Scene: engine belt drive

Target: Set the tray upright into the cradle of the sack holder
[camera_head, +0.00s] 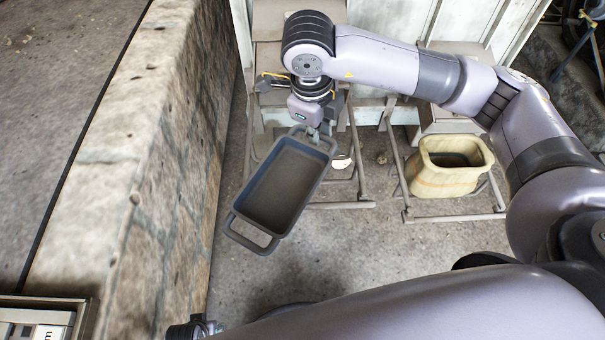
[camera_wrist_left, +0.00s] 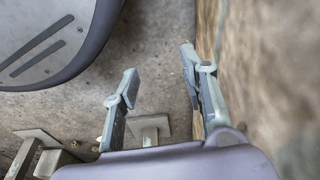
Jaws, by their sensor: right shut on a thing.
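The grey tray (camera_head: 283,186) is a rectangular tub with a loop handle at each end. It hangs tilted in the air, its open side facing the head camera. My right gripper (camera_head: 318,131) is shut on the tray's upper handle. The sack holder's metal frame (camera_head: 358,165) stands behind the tray, partly hidden by my right arm. I cannot make out its cradle clearly. My left gripper (camera_wrist_left: 158,60) is open and empty over the floor in the left wrist view; only a bit of it (camera_head: 194,328) shows at the bottom of the head view.
A yellowish open sack (camera_head: 445,182) stands in a similar frame (camera_head: 455,217) at right. A rough stone wall (camera_head: 160,170) runs along the left, close to the tray and to my left gripper. The concrete floor (camera_head: 350,240) in front of the frames is clear.

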